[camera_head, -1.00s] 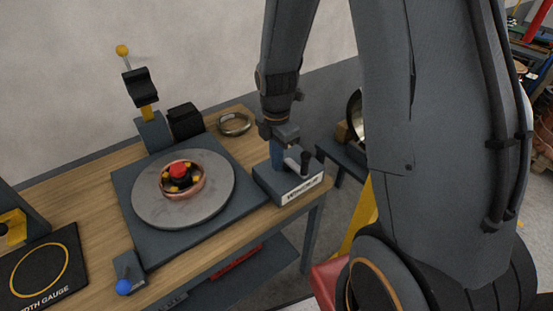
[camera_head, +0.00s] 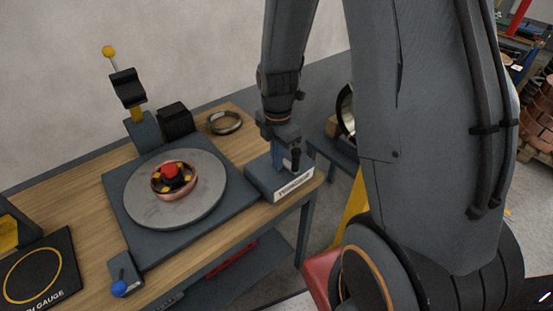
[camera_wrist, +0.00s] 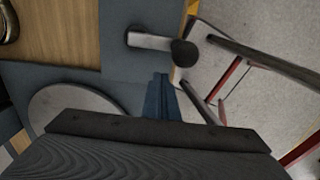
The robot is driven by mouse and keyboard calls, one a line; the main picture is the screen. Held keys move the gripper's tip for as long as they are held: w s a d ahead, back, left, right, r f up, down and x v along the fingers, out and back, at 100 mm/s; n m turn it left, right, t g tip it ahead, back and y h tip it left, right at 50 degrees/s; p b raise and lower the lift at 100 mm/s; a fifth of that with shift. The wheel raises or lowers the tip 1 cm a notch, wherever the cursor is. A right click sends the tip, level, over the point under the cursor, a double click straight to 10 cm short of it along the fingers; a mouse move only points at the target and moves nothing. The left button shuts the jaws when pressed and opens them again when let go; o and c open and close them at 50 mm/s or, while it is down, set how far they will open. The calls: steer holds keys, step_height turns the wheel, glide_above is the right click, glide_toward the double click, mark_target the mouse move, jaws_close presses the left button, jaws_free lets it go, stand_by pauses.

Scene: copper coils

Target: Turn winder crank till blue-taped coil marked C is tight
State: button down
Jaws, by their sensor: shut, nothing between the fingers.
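The winder is a grey box (camera_head: 268,184) with a white label, at the right end of the bench. Its crank (camera_head: 295,160) has a black knob; in the wrist view the grey crank arm and knob (camera_wrist: 184,53) lie just beyond the fingers. My gripper (camera_head: 277,163) points down over the box beside the crank. Its blue fingers (camera_wrist: 161,98) are shut and empty, apart from the knob in the wrist view. A copper coil (camera_head: 158,190) sits around a red-topped hub (camera_head: 171,170) on the round grey plate (camera_head: 205,207). I see no blue tape or letter C on it.
A lever with a yellow ball (camera_head: 109,51) stands behind the plate. A blue-knobbed lever (camera_head: 119,288) is at the front. A metal ring (camera_head: 225,122) lies at the bench back. A black gauge mat (camera_head: 38,275) lies at left.

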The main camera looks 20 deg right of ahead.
steer(key=shift+s+d, duration=0.2)
steer(key=shift+d, duration=0.5)
steer(key=shift+s+d, duration=0.2)
steer(key=shift+d, duration=0.5)
steer(key=shift+d, duration=0.1)
